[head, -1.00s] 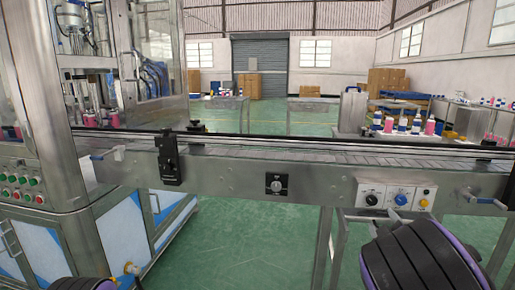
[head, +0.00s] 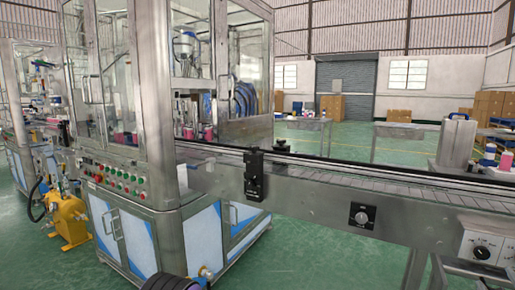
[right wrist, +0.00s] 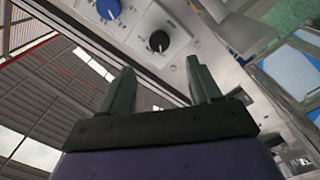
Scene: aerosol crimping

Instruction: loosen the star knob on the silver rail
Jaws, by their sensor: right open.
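The silver rail (head: 330,195) of the conveyor runs from the machine to the right edge in the head view. A black clamp (head: 255,178) is fixed to its front face, with a dark knob-like top. A second small black knob (head: 281,147) stands at the far side of the rail. I cannot make out star lobes on either. My right gripper (head: 465,266) is partly in view at the lower right, below the rail. In the right wrist view, the right gripper (right wrist: 160,86) is open and empty, near the control panel (right wrist: 150,30). My left gripper is out of view.
A glass-walled machine (head: 150,190) stands left, with a button panel on its front. A switch (head: 362,216) sits on the rail face. The control panel in the right wrist view carries a blue dial (right wrist: 108,8) and a black dial (right wrist: 159,41). Green floor is open below the rail.

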